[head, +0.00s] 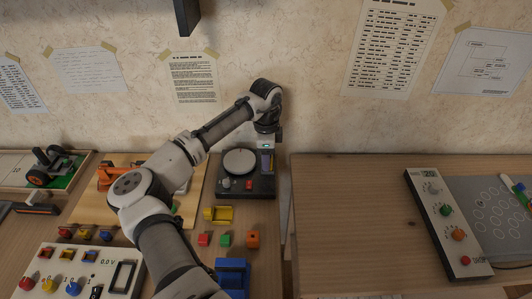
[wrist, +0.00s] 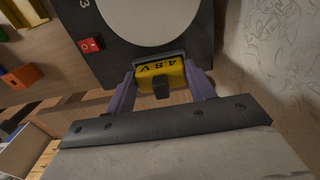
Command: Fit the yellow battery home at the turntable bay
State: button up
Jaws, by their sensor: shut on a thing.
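The turntable (head: 240,184) is a dark box with a pale round platter (head: 239,162), standing against the wall at centre. In the wrist view its dark base (wrist: 110,65) and red switch (wrist: 90,44) fill the top. The yellow battery (wrist: 160,72), marked 4.8 V, with a black tab, sits between the purple fingers of my gripper (wrist: 162,78), at the edge of the turntable. In the head view my gripper (head: 266,157) points down over the turntable's right side. The bay is mostly hidden behind the battery, so I cannot tell how deep the battery sits.

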jog(key=shift+f, duration=0.35)
dwell(0.7)
jog(key=o, duration=1.5)
jog(key=shift+r+p, duration=3.2)
jog(key=shift+r, duration=0.3)
